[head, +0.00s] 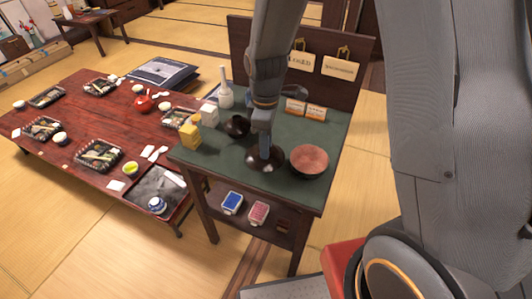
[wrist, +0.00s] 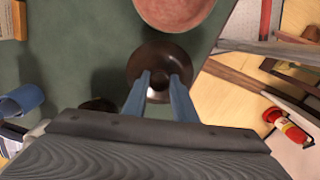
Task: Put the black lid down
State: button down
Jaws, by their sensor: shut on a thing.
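The black lid (head: 262,165) is a round, dark, shallow disc over the green top of the small table, just left of the reddish-brown bowl (head: 309,160). My gripper (head: 265,150) points down at it and is shut on its middle. In the wrist view the lid (wrist: 137,66) lies between and beyond my two blue-grey fingertips (wrist: 162,82), with the bowl (wrist: 175,10) past it. The lid looks level and low. I cannot tell whether it touches the tabletop.
The green tabletop (head: 222,160) also holds a small black pot (head: 237,126), a white bottle (head: 225,95), yellow blocks (head: 189,135) and small cards (head: 316,112). A dark back panel (head: 355,95) rises behind. A low red table (head: 75,115) with set trays stands at left.

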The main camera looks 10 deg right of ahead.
jog(key=shift+f+p, duration=0.35)
jog(key=shift+f, duration=1.65)
jog(key=shift+f, duration=0.2)
jog(key=c, duration=1.4)
grip_release()
jog(key=shift+c, duration=0.2)
jog(key=shift+r, duration=0.1)
